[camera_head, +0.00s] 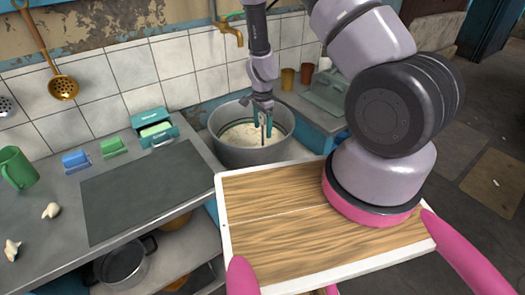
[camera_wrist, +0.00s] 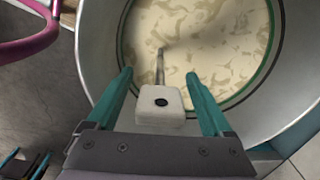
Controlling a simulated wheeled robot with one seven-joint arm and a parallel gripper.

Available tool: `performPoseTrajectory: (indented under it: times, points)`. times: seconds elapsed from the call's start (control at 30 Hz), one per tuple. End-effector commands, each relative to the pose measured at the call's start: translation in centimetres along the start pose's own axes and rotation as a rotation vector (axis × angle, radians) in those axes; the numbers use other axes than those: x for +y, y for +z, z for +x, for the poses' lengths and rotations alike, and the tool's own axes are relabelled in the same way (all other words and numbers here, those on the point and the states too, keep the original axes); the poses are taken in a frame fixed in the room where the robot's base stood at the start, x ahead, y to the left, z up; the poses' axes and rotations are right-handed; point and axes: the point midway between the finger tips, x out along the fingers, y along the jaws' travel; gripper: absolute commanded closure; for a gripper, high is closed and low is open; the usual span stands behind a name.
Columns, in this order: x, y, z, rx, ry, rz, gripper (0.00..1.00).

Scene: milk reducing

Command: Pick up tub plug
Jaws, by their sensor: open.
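A round grey metal tub (camera_head: 232,155) holds cream-coloured, mottled liquid (camera_head: 252,137); the tub also fills much of the wrist view (camera_wrist: 104,30). My gripper (camera_head: 262,130) points down over the tub, its teal fingers apart. In the wrist view, a pale block with a dark round hole (camera_wrist: 160,103) sits between the open fingers of my gripper (camera_wrist: 160,76), with gaps on both sides. A thin rod (camera_wrist: 160,65) runs from the block toward the liquid. I cannot tell whether this block and rod are the tub plug. No other plug shows.
The counter left of the tub holds a dark mat (camera_head: 145,190), a teal box (camera_head: 155,128) and a green mug (camera_head: 17,168). Two cups (camera_head: 288,78) stand behind the tub at right. A tiled wall and a brass tap (camera_head: 231,32) are behind it.

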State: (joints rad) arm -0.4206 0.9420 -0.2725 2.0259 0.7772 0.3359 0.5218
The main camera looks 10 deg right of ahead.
Motion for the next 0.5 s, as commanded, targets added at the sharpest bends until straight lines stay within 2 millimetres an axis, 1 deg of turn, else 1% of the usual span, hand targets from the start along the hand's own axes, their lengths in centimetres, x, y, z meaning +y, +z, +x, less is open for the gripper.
performPoseTrajectory:
  times: [0.17,0.2,0.27,0.3,0.37,0.4,0.5]
  points:
    - [-0.03,0.0,0.0,0.0,-0.001,0.0,0.15]
    - [-0.03,0.0,-0.01,0.0,-0.001,0.0,0.23]
    - [-0.03,0.0,-0.01,0.0,-0.001,0.0,0.46]
    - [-0.03,0.0,-0.02,0.0,-0.001,0.0,0.61]
    - [-0.03,0.0,-0.02,0.0,-0.001,0.0,0.84]
    - [-0.03,0.0,-0.03,0.0,-0.001,0.0,0.99]
    - [-0.03,0.0,-0.03,0.0,-0.001,0.0,1.0]
